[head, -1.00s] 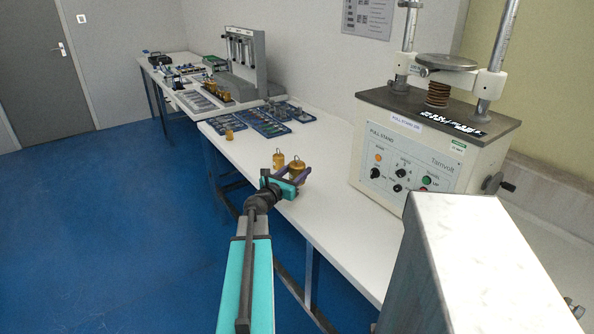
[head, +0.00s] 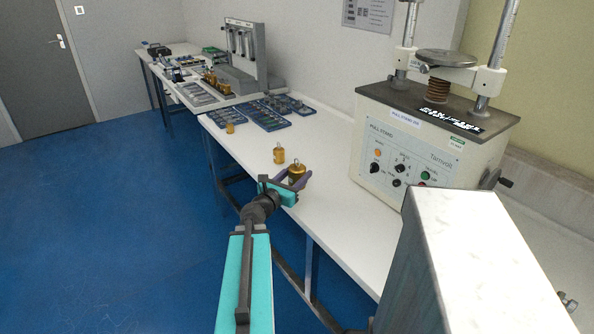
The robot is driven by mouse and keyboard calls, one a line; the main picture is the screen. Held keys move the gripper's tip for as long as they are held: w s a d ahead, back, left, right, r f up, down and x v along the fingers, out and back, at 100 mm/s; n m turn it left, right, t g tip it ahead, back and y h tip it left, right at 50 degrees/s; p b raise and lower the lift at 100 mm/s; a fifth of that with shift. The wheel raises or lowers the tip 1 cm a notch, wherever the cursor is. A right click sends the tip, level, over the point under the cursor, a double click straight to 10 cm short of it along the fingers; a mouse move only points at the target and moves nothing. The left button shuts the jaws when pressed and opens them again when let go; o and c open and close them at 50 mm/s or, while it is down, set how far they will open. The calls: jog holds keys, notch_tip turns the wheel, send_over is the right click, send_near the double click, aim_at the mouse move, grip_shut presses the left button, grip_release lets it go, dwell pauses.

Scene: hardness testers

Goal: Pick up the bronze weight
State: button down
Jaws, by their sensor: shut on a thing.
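The bronze weight (head: 296,171), a squat gold-brown cylinder with a small knob or ring on top, is upright between the purple-grey fingers of my gripper (head: 299,180). My gripper is shut on it, near the front edge of the white bench (head: 338,232). The fingers hide the weight's lower part, and I cannot tell whether its base touches the bench.
A smaller brass-coloured weight (head: 230,128) stands farther back, beside blue trays (head: 265,117) of small parts. A large pull-stand tester (head: 420,150) stands on the right of the bench. Bare bench top lies between the tester and my gripper. Blue floor is open on the left.

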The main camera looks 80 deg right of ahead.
aim_at(297, 177)
jog(key=shift+s+a+r+p, duration=0.1)
jog(key=shift+a+r+p, duration=0.4)
jog(key=shift+p, duration=1)
jog(key=shift+a+p, duration=0.4)
jog(key=shift+p, duration=0.55)
jog(key=shift+a+p, duration=0.35)
jog(key=shift+p, duration=0.6)
jog(key=shift+s+a+p, duration=0.1)
jog(key=shift+a+p, duration=0.25)
jog(key=shift+p, duration=0.6)
jog(key=shift+a+p, duration=0.15)
jog(key=shift+p, duration=0.15)
jog(key=shift+s+a+p, duration=0.1)
jog(key=shift+a+p, duration=0.4)
jog(key=shift+p, duration=0.6)
